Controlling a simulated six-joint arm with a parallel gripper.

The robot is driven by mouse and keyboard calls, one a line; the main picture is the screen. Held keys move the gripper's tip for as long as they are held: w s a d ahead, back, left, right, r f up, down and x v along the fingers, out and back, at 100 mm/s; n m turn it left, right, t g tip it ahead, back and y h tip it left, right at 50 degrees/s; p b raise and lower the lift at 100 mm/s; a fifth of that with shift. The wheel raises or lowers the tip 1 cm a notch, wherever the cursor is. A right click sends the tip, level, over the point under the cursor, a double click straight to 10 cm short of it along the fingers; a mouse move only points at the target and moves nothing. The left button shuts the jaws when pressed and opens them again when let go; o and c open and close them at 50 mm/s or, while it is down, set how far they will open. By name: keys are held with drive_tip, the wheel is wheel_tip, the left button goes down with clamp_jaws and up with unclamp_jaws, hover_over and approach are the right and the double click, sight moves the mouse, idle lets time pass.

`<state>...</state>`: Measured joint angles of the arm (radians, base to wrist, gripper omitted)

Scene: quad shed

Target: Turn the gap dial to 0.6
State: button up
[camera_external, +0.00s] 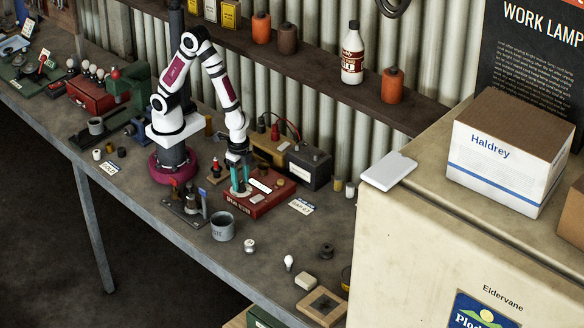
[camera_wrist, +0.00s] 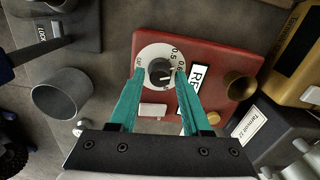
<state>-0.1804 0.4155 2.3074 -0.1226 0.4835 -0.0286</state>
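The gap dial (camera_wrist: 160,71) is a black knob on a round white face with printed numbers, set in the red box (camera_wrist: 215,50). A short pale mark shows on the knob; I cannot tell exactly which number it points to. My gripper (camera_wrist: 158,74) has two teal fingers, apart, one on each side of the knob with small gaps visible. In the external view, my gripper (camera_external: 240,190) points down over the left part of the red box (camera_external: 270,203), and the fingers hide the dial there.
A grey cup (camera_external: 222,227) stands left of the red box, by a small lever stand (camera_external: 187,205). A dark battery-like box (camera_external: 308,166) and a yellow box (camera_external: 268,150) stand behind. A brass knob (camera_wrist: 241,88) rises from the red box. The bench front has several small loose parts.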

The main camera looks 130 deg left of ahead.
sight(241, 183)
drive_tip(key=shift+o, duration=0.7)
wheel_tip(241, 183, up, 16)
drive_tip(key=shift+f, duration=0.1)
